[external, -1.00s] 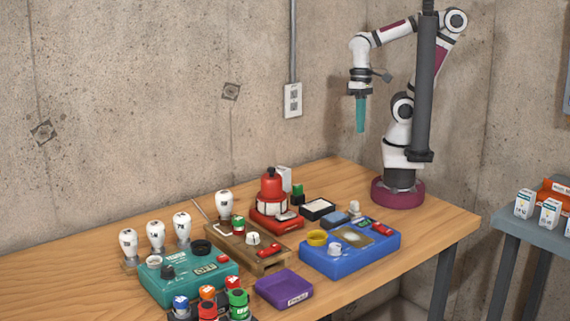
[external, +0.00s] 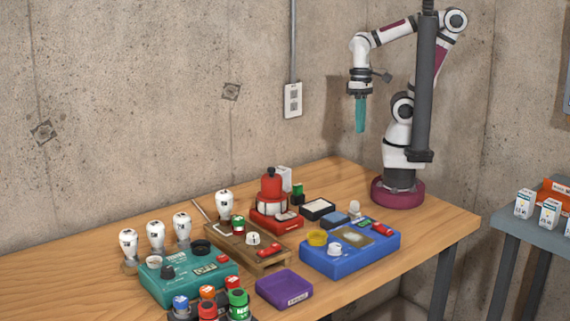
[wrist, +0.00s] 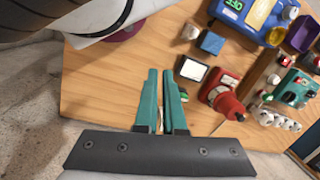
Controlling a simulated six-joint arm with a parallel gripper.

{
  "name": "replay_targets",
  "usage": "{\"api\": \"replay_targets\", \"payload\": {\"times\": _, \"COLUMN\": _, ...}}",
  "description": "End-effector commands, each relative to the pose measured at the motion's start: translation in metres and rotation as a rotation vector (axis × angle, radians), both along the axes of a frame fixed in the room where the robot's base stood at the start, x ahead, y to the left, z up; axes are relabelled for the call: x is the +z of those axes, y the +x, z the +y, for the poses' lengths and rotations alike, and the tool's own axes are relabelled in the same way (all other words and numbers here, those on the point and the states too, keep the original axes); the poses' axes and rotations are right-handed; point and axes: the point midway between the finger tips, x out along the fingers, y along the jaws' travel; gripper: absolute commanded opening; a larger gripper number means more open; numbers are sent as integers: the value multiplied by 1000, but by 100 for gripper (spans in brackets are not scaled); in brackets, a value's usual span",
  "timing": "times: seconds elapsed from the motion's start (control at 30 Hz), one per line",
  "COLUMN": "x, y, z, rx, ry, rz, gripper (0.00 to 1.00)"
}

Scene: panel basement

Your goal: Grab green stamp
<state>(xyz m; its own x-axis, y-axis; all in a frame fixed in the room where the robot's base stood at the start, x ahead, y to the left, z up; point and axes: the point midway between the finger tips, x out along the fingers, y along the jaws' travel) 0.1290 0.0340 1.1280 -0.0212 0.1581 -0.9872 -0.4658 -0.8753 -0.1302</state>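A green-topped block, which looks like the green stamp (external: 298,191), stands on the table behind the red lantern-shaped object, beside the black-framed pad. In the wrist view a small green and white thing (wrist: 184,97) shows just right of my right finger, partly hidden by it; it is probably the same stamp. My gripper (external: 361,130) hangs high above the back of the table, well apart from the stamp, with teal fingers pointing down. In the wrist view my gripper (wrist: 161,72) shows a narrow gap between its fingers, with nothing held.
The red lantern-shaped object (external: 271,194) and black-framed pad (external: 318,209) stand near the stamp. A blue case (external: 350,251), wooden tray (external: 262,262), teal box (external: 187,277) and purple bin (external: 284,290) fill the front. Bare wood lies towards my base.

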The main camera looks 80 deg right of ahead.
Motion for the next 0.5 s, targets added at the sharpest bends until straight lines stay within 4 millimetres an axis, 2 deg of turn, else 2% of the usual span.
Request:
{"api": "replay_targets", "payload": {"times": 0.03, "x": 0, "y": 0, "z": 0, "rx": 0, "ry": 0, "rz": 0, "gripper": 18}}
{"api": "replay_targets", "payload": {"times": 0.07, "x": 0, "y": 0, "z": 0, "rx": 0, "ry": 0, "rz": 0, "gripper": 23}}
{"api": "replay_targets", "payload": {"times": 0.33, "x": 0, "y": 0, "z": 0, "rx": 0, "ry": 0, "rz": 0, "gripper": 72}}
{"api": "replay_targets", "payload": {"times": 0.5, "x": 0, "y": 0, "z": 0, "rx": 0, "ry": 0, "rz": 0, "gripper": 72}}
